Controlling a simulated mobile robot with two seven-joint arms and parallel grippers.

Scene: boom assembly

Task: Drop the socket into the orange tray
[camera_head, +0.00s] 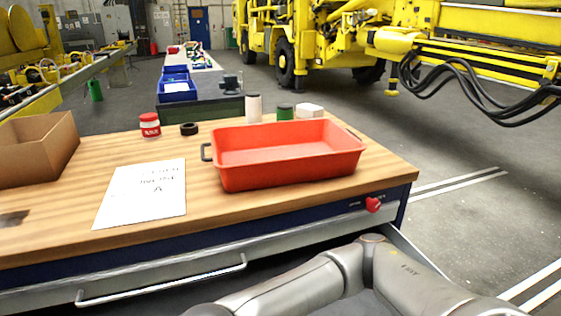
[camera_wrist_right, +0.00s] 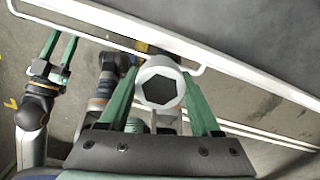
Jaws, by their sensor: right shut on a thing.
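The orange tray (camera_head: 295,170), red-orange with a dark handle at its left end, sits empty on the wooden workbench in the head view. The socket (camera_wrist_right: 160,65), a pale grey ring with a hexagonal hole, shows in the right wrist view. My right gripper (camera_wrist_right: 160,82) has its green fingers shut on the socket, one on each side. My left gripper (camera_wrist_right: 62,48) is at the left of that view, its two green fingers apart with nothing between them. Neither gripper shows in the head view, where an arm link of mine crosses the bottom edge.
The workbench (camera_head: 60,228) has an open drawer with a long handle (camera_head: 165,282). A cardboard box (camera_head: 35,150), a paper sheet (camera_head: 142,192), a red-and-white jar (camera_head: 150,126) and a black ring (camera_head: 189,129) lie left of the tray. Several small containers stand behind it.

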